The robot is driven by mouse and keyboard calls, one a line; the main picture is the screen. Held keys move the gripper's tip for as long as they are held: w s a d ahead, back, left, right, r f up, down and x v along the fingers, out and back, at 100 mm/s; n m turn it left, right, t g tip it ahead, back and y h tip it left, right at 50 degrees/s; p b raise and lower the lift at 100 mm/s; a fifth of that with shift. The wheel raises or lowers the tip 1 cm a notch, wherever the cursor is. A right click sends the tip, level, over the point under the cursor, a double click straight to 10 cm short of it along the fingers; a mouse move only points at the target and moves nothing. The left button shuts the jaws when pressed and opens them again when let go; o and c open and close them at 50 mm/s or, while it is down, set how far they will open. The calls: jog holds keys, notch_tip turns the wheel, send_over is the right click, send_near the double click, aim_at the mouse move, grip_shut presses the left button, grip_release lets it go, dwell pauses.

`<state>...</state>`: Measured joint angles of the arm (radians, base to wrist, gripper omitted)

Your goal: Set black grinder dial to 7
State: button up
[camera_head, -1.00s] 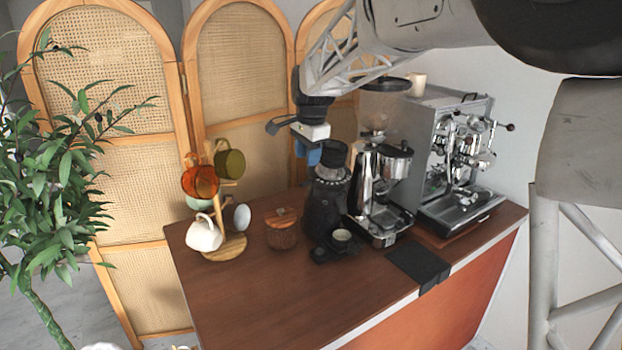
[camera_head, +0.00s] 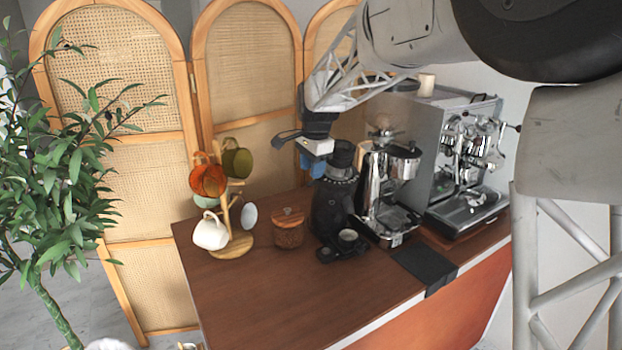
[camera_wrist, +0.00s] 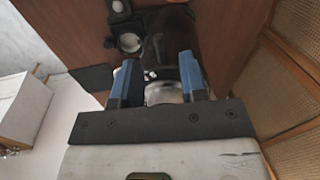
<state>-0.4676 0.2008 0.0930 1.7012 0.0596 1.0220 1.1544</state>
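The black grinder (camera_head: 331,208) stands upright on the wooden counter, left of the chrome grinder. Its dial (camera_head: 340,176) is a ring with pale marks below the dark top; the numbers are too small to read. My gripper (camera_head: 313,168) points down at the left side of the grinder's top, close to the dial. In the wrist view its two blue fingers (camera_wrist: 159,85) are spread apart, with the dark grinder (camera_wrist: 168,45) and pale dial marks showing between them. I cannot tell whether they touch it. Nothing is held.
A chrome grinder (camera_head: 384,186) and an espresso machine (camera_head: 466,160) stand to the right. A lidded jar (camera_head: 289,230) and a mug tree (camera_head: 233,247) with several mugs stand left. A black mat (camera_head: 424,262) lies at the front edge. The front-left counter (camera_head: 262,300) is clear.

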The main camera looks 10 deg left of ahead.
aim_at(311, 182)
jog(key=shift+w+a+f, duration=0.1)
jog(key=shift+f, duration=0.85)
jog(key=shift+w+a+f, duration=0.1)
jog(key=shift+f, duration=0.8)
jog(key=shift+c, duration=0.4)
grip_shut()
